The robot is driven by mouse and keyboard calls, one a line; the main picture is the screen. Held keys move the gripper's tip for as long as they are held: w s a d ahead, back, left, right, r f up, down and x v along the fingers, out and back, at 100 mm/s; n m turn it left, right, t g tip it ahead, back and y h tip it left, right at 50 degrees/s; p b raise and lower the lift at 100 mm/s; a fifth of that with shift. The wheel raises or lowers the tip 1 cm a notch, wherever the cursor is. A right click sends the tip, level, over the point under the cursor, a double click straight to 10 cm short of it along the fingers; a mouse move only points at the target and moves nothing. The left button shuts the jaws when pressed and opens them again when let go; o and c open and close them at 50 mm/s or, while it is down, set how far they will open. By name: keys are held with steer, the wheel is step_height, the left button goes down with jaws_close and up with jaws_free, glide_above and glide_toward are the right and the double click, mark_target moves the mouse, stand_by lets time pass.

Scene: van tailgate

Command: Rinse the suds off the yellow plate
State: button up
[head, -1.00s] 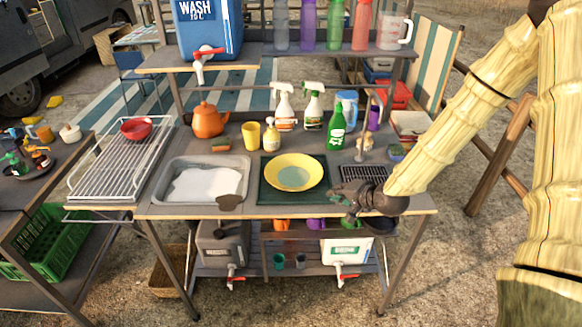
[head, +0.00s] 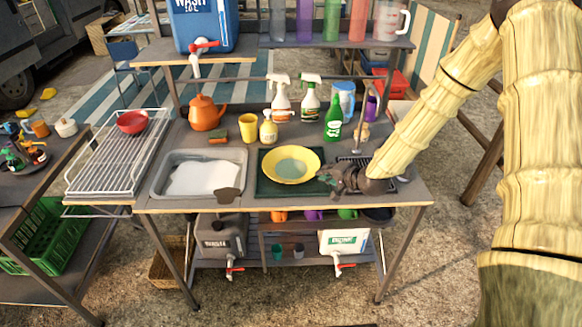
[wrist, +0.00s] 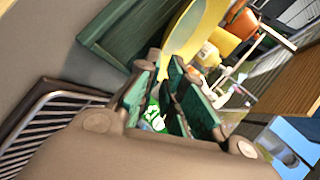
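The yellow plate (head: 269,168) lies on a dark green mat (head: 262,187) in the middle of the counter. Its centre shows a round pale blue-green area; I cannot tell whether that is suds. Part of the plate shows in the wrist view (wrist: 208,18). My gripper (head: 327,179) is low over the counter, close to the plate's right edge. In the wrist view its green-padded fingers (wrist: 166,80) are apart, with nothing held between them. The green bottle (head: 334,118) shows beyond the gap. A slim upright spout (head: 361,128) stands behind a dark drain grate (head: 347,163), partly hidden by my gripper.
A basin (head: 158,183) of white suds is left of the mat, with a wire rack (head: 100,178) farther left. A blue wash tank (head: 211,28) is on the shelf.

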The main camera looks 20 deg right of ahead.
mark_target(316, 180)
steer(key=shift+a+p+x, duration=0.25)
steer(key=shift+p+x, duration=0.55)
steer(key=shift+x, duration=0.45)
steer(key=shift+p+x, duration=0.35)
steer(key=shift+x, duration=0.9)
steer(key=shift+s+f, duration=0.1)
jaws_close()
